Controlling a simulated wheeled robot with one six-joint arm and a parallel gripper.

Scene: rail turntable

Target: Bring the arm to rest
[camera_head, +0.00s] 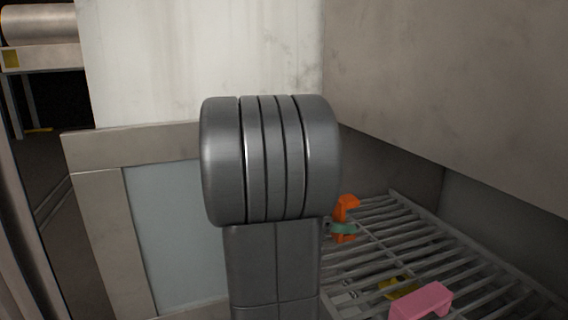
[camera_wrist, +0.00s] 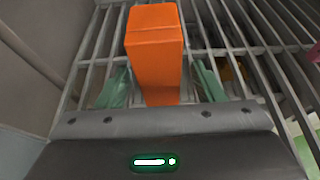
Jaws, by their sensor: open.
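My gripper (camera_wrist: 161,84) is open in the wrist view, with one green finger on each side of an orange block (camera_wrist: 155,40). A gap shows between each finger and the block. In the head view the orange block (camera_head: 347,203) stands on the grey slatted rack, and a green part of my gripper (camera_head: 342,229) is beside it. My own grey arm link fills the middle of the head view and hides most of the wrist.
The slatted rack (camera_head: 400,245) runs along the right. A beige wall (camera_head: 460,90) closes in on the right, and a pale panel (camera_head: 180,235) stands on the left.

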